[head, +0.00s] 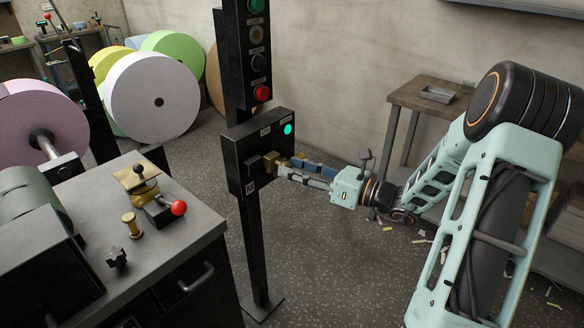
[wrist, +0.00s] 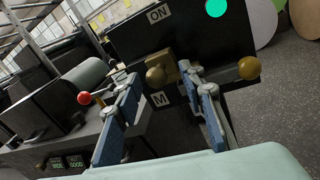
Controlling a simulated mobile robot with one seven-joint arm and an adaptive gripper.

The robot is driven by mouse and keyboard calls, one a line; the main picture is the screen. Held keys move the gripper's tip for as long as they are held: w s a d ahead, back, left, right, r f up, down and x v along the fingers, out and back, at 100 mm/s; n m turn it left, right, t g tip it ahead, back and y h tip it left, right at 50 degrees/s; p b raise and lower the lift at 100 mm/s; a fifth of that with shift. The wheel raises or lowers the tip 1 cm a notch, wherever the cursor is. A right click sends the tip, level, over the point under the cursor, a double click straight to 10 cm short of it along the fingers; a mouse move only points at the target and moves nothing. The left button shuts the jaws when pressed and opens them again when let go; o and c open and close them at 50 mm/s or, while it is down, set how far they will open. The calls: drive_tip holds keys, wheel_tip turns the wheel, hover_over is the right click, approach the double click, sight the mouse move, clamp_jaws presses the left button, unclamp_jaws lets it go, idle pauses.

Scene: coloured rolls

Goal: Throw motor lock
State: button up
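The black switch box (head: 258,150) is fixed to a black post, with a green light lit on its face. In the wrist view the box (wrist: 205,38) carries an ON label above and an M label below. A brass block (wrist: 172,64) with a round brass knob (wrist: 155,76) stands out from its face. A second brass knob (wrist: 249,68) sits to the right, past my right finger. My gripper (wrist: 162,80) has its blue-and-grey fingers apart, one on each side of the first knob. In the head view my gripper (head: 284,170) reaches the box's face, hiding part of the brass.
A grey cabinet (head: 200,225) with a red-knobbed lever (head: 178,208) and small brass parts stands left. A control post (head: 240,60) with buttons rises above the box. Paper rolls (head: 155,97) stand behind.

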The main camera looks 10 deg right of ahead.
drive_tip(key=v, duration=1.1)
